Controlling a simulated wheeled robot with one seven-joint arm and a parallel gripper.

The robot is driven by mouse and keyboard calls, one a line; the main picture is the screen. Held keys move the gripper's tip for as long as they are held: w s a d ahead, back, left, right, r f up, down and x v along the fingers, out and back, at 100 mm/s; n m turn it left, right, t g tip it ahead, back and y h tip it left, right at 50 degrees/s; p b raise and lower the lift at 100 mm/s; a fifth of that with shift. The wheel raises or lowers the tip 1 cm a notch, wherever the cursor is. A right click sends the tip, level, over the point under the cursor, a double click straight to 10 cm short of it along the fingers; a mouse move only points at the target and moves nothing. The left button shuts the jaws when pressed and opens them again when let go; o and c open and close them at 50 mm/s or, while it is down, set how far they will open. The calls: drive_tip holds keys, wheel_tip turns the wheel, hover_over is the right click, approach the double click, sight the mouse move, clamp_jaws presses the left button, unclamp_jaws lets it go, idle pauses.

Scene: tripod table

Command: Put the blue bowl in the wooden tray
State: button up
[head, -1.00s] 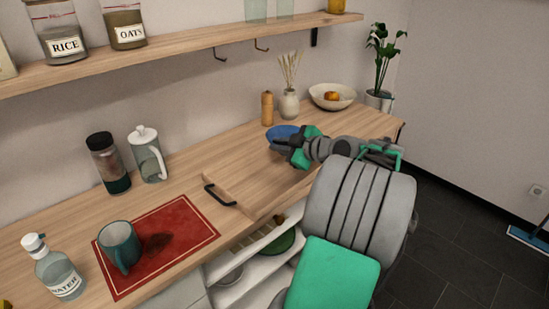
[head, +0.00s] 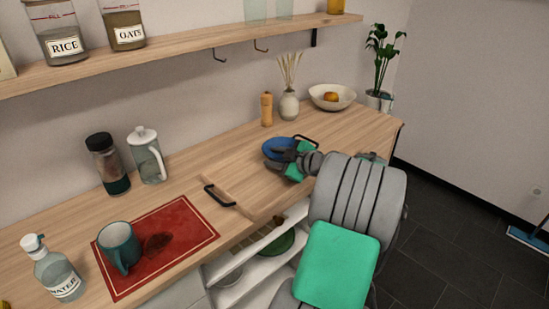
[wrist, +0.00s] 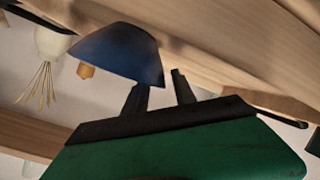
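The blue bowl (head: 279,146) sits upright within the wooden tray (head: 245,193), near its far end. The tray lies on the counter, with a black handle (head: 219,196) at its near end and another (head: 306,139) just beyond the bowl. My gripper (head: 283,158) is at the bowl's near right side. In the wrist view, which is upside down, the bowl (wrist: 115,55) shows at its rim. One finger of my gripper (wrist: 158,85) is partly hidden behind the bowl wall; the other stands outside with a small gap. The fingers look apart. Bowl contact with the tray floor is unclear.
A teal mug (head: 119,246) stands on a red mat (head: 185,225). A pepper mill (head: 266,109), a vase (head: 289,105) and a pale bowl (head: 332,97) stand behind the tray. A shelf (head: 190,48) runs above. Open shelving (head: 255,268) lies below the counter.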

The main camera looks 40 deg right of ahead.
drive_tip(key=shift+s, duration=0.1)
drive_tip(key=v, duration=1.2)
